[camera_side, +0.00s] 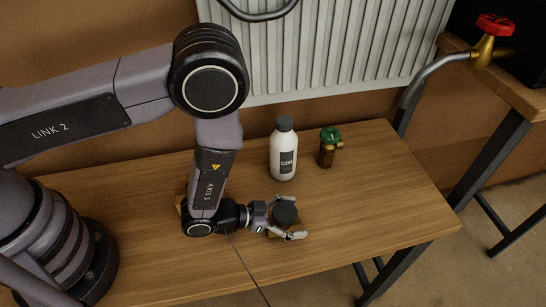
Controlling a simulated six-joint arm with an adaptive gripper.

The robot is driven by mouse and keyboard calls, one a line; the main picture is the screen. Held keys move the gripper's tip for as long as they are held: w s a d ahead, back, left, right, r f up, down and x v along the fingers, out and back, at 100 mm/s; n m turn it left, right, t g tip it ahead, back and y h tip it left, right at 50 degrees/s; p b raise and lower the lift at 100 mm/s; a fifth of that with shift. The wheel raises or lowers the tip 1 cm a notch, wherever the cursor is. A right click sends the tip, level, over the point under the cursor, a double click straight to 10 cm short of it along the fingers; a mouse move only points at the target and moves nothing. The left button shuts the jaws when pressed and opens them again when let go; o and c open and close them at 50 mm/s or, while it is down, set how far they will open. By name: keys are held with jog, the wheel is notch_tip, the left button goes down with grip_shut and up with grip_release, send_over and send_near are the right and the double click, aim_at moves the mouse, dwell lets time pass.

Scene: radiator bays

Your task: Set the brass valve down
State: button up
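A dark, round-topped piece (285,213) with a brownish body under it is between the two fingers of my gripper (288,218), low over the front middle of the wooden table. One finger is on its far side and one on its near side. I cannot tell whether the fingers press on it or whether it touches the table. A brass-brown valve with a green top (328,148) stands upright on the table farther back, apart from my gripper.
A white bottle labelled CLEAN (283,150) stands left of the green-topped valve. A white radiator (330,45) is behind the table (390,205). A red-handled brass valve (485,48) is on a pipe at upper right. The table's right part is clear.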

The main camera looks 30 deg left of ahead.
aim_at(272, 215)
dwell(0.3)
jog(key=shift+r, duration=0.2)
jog(key=v, duration=0.6)
jog(key=shift+s+a, duration=0.15)
jog(key=shift+s, duration=0.05)
jog(key=shift+s+a+r, duration=0.15)
jog(key=shift+a+r, duration=0.05)
jog(key=w+a+r+n+y, duration=0.2)
jog(key=w+a+r, duration=0.25)
jog(key=r, duration=0.35)
jog(key=w+a+r+n+y, duration=0.1)
jog(key=w+a+r+y, duration=0.15)
jog(key=w+r, duration=0.45)
jog(key=s+a+r+n+y, duration=0.2)
jog(key=a+r, duration=0.5)
jog(key=r, duration=0.2)
jog(key=s+a+r+n+g+y, duration=0.2)
jog(key=s+a+r, duration=0.6)
jog(key=s+a, duration=0.15)
jog(key=s+a+r+n+g, duration=0.1)
jog(key=s+a, duration=0.1)
jog(key=s, duration=0.4)
jog(key=s+a+r+n+g+y, duration=0.1)
jog(key=s+a+r, duration=0.1)
jog(key=s, duration=0.5)
jog(key=shift+a, duration=0.75)
